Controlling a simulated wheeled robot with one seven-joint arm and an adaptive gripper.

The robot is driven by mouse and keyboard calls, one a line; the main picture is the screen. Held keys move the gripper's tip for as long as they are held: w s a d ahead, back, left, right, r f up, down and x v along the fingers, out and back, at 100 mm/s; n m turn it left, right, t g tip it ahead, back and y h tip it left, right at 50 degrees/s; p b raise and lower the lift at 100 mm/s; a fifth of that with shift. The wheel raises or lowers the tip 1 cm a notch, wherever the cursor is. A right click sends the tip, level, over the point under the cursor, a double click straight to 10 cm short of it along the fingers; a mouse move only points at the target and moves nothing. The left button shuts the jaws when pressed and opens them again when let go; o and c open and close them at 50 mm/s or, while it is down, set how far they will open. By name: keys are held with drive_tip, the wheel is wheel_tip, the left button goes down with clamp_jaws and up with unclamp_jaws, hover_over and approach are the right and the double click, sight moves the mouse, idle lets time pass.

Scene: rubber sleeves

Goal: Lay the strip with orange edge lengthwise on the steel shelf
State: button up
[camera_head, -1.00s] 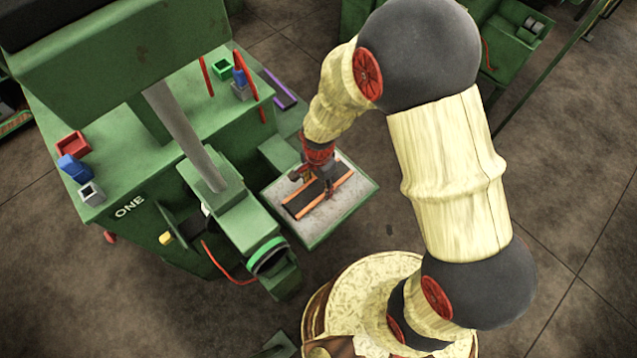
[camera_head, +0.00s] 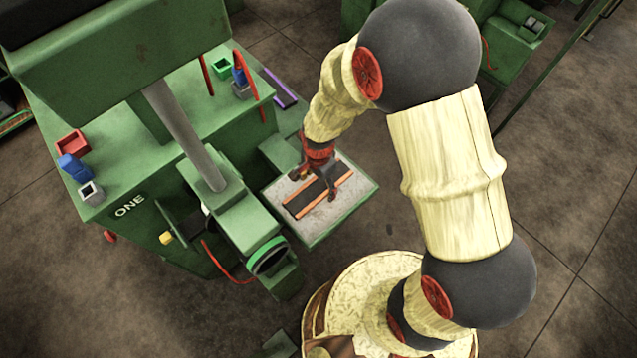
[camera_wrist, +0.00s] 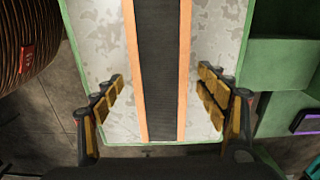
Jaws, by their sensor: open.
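The dark strip with orange edges (camera_head: 305,201) lies flat on the steel shelf (camera_head: 335,212), a worn pale plate with a green rim. In the wrist view the strip (camera_wrist: 161,75) runs away from me along the shelf (camera_wrist: 213,50), near its middle. My gripper (camera_head: 318,178) is above the strip's far end in the head view. In the wrist view my gripper (camera_wrist: 160,105) is open, one finger on each side of the strip, with clear gaps between them. Nothing is held.
A green machine marked ONE (camera_head: 145,235) stands left of the shelf. Red (camera_head: 72,143), blue (camera_head: 74,168) and grey (camera_head: 91,192) bins sit on its top. A purple strip (camera_head: 280,89) lies beyond the shelf. Open floor (camera_head: 400,210) lies to the right.

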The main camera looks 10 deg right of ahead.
wheel_tip(320, 180, up, 12)
idle(0.5)
drive_tip(key=s+d+r+n+t+b, duration=0.5)
drive_tip(key=s+d+r+n+b, duration=0.4)
drive_tip(key=b, duration=0.6)
drive_tip(key=s+d+n, duration=0.2)
drive_tip(key=s+d, duration=0.1)
drive_tip(key=shift+s+d+t, duration=0.3)
drive_tip(key=shift+s, duration=0.1)
drive_tip(key=shift+c, duration=1)
